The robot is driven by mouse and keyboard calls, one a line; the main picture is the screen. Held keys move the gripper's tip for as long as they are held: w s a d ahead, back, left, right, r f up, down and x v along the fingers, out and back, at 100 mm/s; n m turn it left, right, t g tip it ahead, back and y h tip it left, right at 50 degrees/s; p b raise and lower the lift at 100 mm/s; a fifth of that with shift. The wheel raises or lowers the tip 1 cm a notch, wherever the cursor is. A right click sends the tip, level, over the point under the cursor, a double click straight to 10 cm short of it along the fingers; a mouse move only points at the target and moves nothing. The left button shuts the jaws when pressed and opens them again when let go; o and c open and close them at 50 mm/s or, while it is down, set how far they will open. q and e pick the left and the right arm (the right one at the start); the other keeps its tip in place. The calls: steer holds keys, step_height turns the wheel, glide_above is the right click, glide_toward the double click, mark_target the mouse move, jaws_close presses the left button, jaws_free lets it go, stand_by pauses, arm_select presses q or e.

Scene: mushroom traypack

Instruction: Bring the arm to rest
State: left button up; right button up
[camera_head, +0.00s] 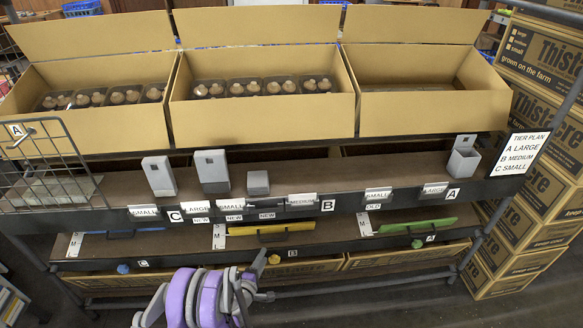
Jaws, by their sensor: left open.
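My left arm, purple and grey, comes in at the bottom middle of the head view. My left gripper (266,275) is at its upper right end, in front of the lowest shelf and its cardboard boxes. Its dark fingers look spread apart, and nothing shows between them. The gripper is partly hidden by the arm's own links. I cannot tell its exact distance from the shelf front. My right gripper is not in this view.
Three open cardboard boxes (262,118) stand on the top shelf; the left and middle ones hold trays of mushrooms. The middle shelf (330,178) carries grey holders and labels. Blue, yellow (272,229) and green bars lie below. Stacked boxes (545,165) stand right, a wire basket (45,165) left.

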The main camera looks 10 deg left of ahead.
arm_select(q)
steer(key=s+d+r+m+g+h, duration=0.2)
steer(key=s+d+r+m, duration=0.25)
steer(key=r, duration=0.45)
steer(key=s+d+r+m+g+h, duration=0.1)
steer(key=s+d+r+m+g, duration=0.25)
steer(key=r+m, duration=0.4)
steer(key=s+a+r+m+g+y, duration=0.2)
steer(key=s+m+g, duration=0.1)
steer(key=s, duration=1.1)
steer(key=s+a+r+m+g+y, duration=0.2)
steer(key=s+y, duration=0.1)
steer(key=s, duration=1)
step_height(320, 180, up, 18)
steer(key=w+p, duration=0.1)
steer(key=p, duration=1.4)
steer(key=shift+a+p, duration=0.3)
steer(key=shift+p, duration=0.1)
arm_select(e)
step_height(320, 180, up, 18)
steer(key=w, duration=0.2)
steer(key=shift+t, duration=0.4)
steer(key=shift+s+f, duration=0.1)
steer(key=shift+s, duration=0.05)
